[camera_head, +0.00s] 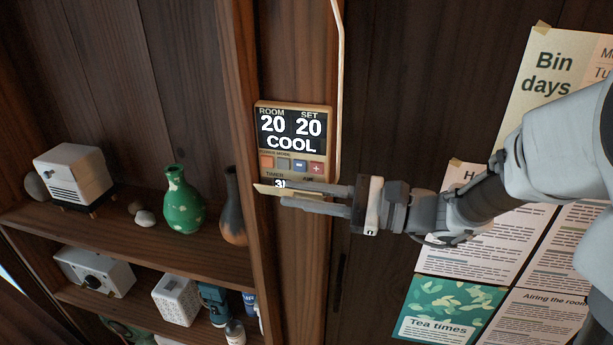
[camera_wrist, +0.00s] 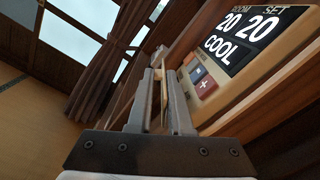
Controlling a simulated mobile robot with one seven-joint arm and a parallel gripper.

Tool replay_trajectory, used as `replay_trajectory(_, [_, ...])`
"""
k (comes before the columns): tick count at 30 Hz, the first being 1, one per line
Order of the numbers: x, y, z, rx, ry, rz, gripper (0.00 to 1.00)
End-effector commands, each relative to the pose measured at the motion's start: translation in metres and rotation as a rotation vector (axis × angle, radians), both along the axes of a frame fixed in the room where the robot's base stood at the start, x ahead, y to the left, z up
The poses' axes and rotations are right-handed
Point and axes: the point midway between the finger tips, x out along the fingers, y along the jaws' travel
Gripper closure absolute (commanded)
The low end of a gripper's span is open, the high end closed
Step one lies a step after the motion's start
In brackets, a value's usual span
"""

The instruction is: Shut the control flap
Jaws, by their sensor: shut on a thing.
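The control panel (camera_head: 293,127) is a tan wall unit on a wooden post, with a dark screen reading ROOM 20, SET 20, COOL. Below the screen are several small buttons; the panel also shows at the right of the wrist view (camera_wrist: 222,55). The control flap (camera_head: 263,189) is a thin tan plate standing out from the panel's lower edge, with the buttons uncovered above it. My gripper (camera_head: 283,194) comes from the right and is shut on the flap, one finger on each side. In the wrist view, the flap (camera_wrist: 161,58) shows edge-on between the fingers, mostly hidden.
Shelves at the left hold a green vase (camera_head: 182,204), a dark vase (camera_head: 232,210) and a white box-shaped appliance (camera_head: 74,174). A pale cable (camera_head: 340,90) runs down the wall beside the panel. Paper notices (camera_head: 450,302) hang at the right, behind my arm.

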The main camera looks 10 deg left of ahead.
Motion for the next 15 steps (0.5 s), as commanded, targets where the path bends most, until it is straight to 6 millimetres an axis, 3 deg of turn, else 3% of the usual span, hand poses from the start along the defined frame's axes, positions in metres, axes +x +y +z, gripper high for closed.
replay_trajectory(15, [0.0037, -0.0006, 0.0017, 0.009, 0.159, -0.001, 1.00])
